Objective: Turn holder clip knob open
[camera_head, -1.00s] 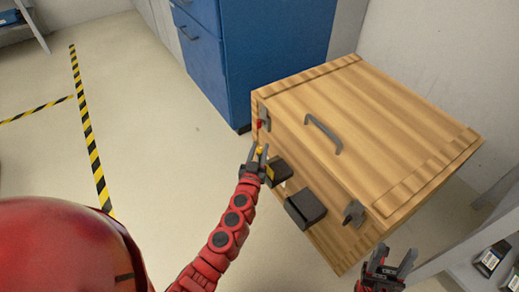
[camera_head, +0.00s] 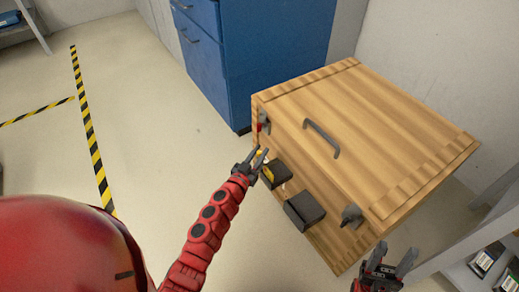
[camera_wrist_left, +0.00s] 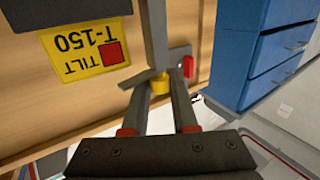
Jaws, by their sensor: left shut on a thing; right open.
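A yellow knob (camera_head: 259,153) is at the front of the wooden cart (camera_head: 370,130), near its left corner. My left gripper (camera_head: 255,159) is around the knob from the front. In the left wrist view the yellow knob (camera_wrist_left: 160,84) sits between the two fingers (camera_wrist_left: 160,95), which are shut on it and partly hide it. A grey metal part crosses just behind the knob. My right gripper (camera_head: 390,262) is open and empty, below the cart's right front corner.
A red-marked latch (camera_head: 263,122) and a grey latch (camera_head: 352,215) are on the cart's front. Two dark boxes (camera_head: 304,210) stick out there. A TILT T-150 label (camera_wrist_left: 85,47) is close beside the left fingers. A blue cabinet (camera_head: 270,55) stands behind; floor at left is clear.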

